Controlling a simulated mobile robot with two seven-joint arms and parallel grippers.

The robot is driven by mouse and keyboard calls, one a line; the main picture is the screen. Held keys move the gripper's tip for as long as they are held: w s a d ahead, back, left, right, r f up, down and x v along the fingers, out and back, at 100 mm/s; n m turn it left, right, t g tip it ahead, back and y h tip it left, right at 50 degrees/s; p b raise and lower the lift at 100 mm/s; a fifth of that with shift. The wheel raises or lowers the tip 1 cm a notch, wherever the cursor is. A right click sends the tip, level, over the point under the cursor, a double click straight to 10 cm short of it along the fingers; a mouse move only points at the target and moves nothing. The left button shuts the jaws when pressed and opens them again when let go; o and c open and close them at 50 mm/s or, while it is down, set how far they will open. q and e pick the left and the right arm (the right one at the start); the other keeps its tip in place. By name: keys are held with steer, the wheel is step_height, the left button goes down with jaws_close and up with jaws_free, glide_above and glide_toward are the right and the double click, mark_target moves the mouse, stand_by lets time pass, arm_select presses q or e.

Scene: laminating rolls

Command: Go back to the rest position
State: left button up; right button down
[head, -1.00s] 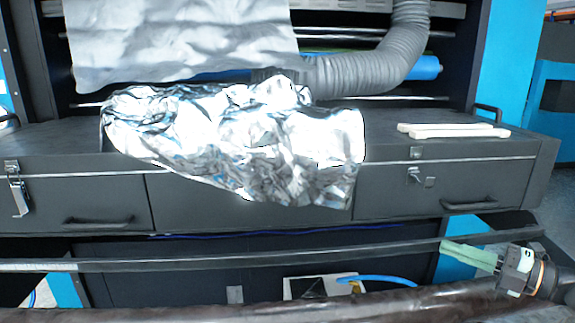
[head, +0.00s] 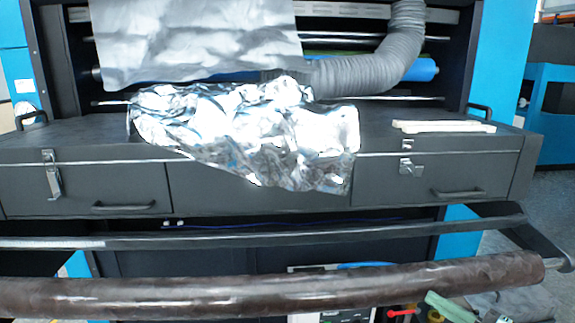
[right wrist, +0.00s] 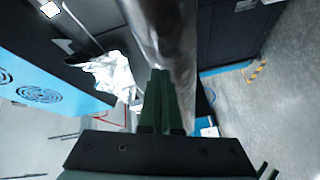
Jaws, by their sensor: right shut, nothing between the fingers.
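My right gripper (head: 436,300) is at the bottom edge of the head view, below the right part of the dark brown roll, its green fingers partly cut off. In the right wrist view its green fingers (right wrist: 160,82) lie side by side, shut and empty, with a long shiny cylinder beyond them. The dark brown roll (head: 280,290) spans the front of the machine. A crumpled silver foil sheet (head: 255,135) lies over the machine's grey drawer ledge, apart from my gripper. My left gripper is not in view.
A thin dark bar (head: 300,233) runs above the brown roll. White strips (head: 445,126) lie on the right of the ledge. A grey ribbed hose (head: 375,65) hangs behind. Open grey floor (right wrist: 245,115) shows on the right in the wrist view.

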steer(key=s+d+f+m+g+h, duration=0.3)
steer(key=s+f+m+h, duration=0.2)
steer(key=s+f, duration=0.75)
steer(key=s+d+f+m+g+h, duration=0.25)
steer(key=s+f+m+h, duration=0.25)
steer(key=s+f, duration=0.7)
steer(key=a+f+m+y+p, duration=0.1)
steer(key=a+m, duration=0.8)
steer(key=a, duration=1)
steer(key=shift+s+a+y+p, duration=0.3)
steer(key=shift+y+p, duration=0.1)
steer(key=shift+p, duration=0.25)
